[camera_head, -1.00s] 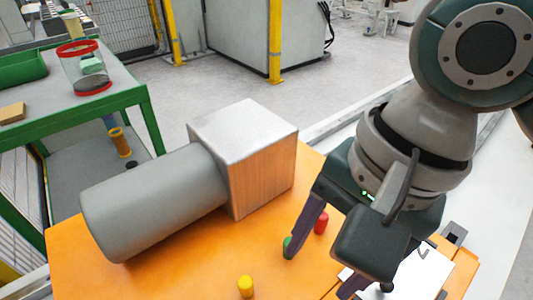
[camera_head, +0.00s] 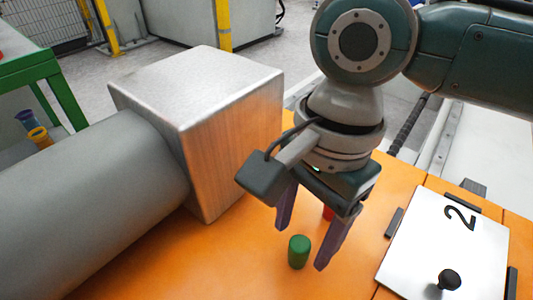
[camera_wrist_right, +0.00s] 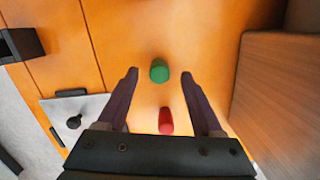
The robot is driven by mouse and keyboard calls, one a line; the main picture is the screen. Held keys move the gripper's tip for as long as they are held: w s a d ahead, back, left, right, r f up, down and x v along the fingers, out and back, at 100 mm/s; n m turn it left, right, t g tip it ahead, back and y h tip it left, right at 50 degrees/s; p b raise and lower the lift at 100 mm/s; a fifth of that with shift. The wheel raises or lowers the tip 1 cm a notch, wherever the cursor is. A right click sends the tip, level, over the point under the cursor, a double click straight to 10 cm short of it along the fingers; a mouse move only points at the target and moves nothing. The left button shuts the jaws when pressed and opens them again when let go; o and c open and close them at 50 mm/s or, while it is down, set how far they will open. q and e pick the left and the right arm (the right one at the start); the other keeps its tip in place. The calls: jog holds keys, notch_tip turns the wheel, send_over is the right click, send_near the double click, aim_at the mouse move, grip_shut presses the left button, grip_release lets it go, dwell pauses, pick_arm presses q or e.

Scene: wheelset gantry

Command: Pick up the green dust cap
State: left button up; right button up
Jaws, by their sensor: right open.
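The green dust cap (camera_head: 299,251) stands upright on the orange table top. My right gripper (camera_head: 299,246) is open and points down, just behind and above the green cap in the head view. In the right wrist view the green cap (camera_wrist_right: 159,70) lies between the lines of the two fingers, slightly beyond the fingertips (camera_wrist_right: 160,86), touching neither. A red cap (camera_head: 328,213) is partly hidden behind a finger in the head view. In the right wrist view the red cap (camera_wrist_right: 166,121) shows between the fingers, nearer the palm. My left gripper is not in view.
A metal block (camera_head: 215,120) with a thick grey cylinder (camera_head: 90,205) fills the left of the orange table (camera_head: 230,265). A white plate marked 2 (camera_head: 420,240) with a black knob (camera_head: 449,279) lies to the right. A green-framed bench (camera_head: 45,70) stands at the far left.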

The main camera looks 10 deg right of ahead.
notch_tip(320, 180, down, 3)
jog(key=shift+s+a+r+b, duration=0.1)
jog(key=shift+s+b, duration=0.05)
jog(key=shift+b, duration=0.25)
grip_shut()
jog(key=shift+r, duration=0.1)
